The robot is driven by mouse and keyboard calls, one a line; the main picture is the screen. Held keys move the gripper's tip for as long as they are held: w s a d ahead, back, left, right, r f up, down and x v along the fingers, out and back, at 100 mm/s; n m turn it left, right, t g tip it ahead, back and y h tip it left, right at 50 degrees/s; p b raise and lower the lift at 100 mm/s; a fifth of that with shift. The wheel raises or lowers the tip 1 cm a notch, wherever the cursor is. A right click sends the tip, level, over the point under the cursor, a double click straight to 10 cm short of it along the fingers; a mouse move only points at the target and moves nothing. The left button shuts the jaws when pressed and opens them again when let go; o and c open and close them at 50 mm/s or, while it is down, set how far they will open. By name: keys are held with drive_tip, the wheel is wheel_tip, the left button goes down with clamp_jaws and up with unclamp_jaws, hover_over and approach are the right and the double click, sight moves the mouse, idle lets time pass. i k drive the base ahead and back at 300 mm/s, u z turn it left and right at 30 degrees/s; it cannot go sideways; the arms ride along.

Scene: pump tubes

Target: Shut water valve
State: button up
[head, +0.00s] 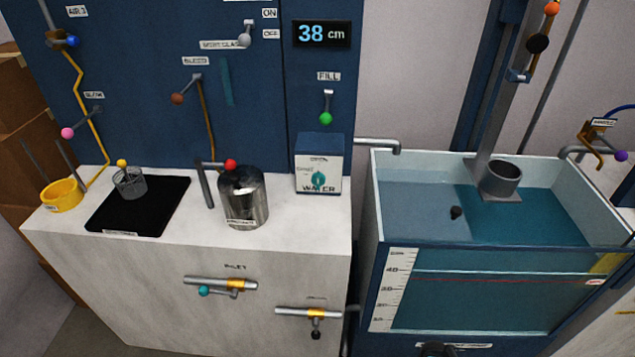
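A white box with a blue top, labelled WATER (320,163), stands at the back right of the white counter. A teal knob (318,179) is on its front, and its small markings are too blurred to read, so I cannot tell its setting. Above it, a lever labelled FILL (326,117) hangs down with a green ball at its end. A grey spout (377,143) reaches from the panel over the glass tank (385,245), which holds teal water (540,215). No stream shows under the spout. My gripper is not in view.
A display (322,34) reads 38 cm. The counter (285,235) carries a metal canister (243,197), a black mat (160,215) with a wire basket (130,182), and a yellow bowl (62,195). INLET (220,284) and lower-right (308,312) handles protrude in front.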

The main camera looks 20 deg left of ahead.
sight(319, 180)
drive_tip(key=z, duration=0.5)
drive_tip(key=k, duration=0.2)
drive_tip(key=u, duration=3.45)
drive_tip(key=k, duration=0.7)
drive_tip(key=z, duration=0.1)
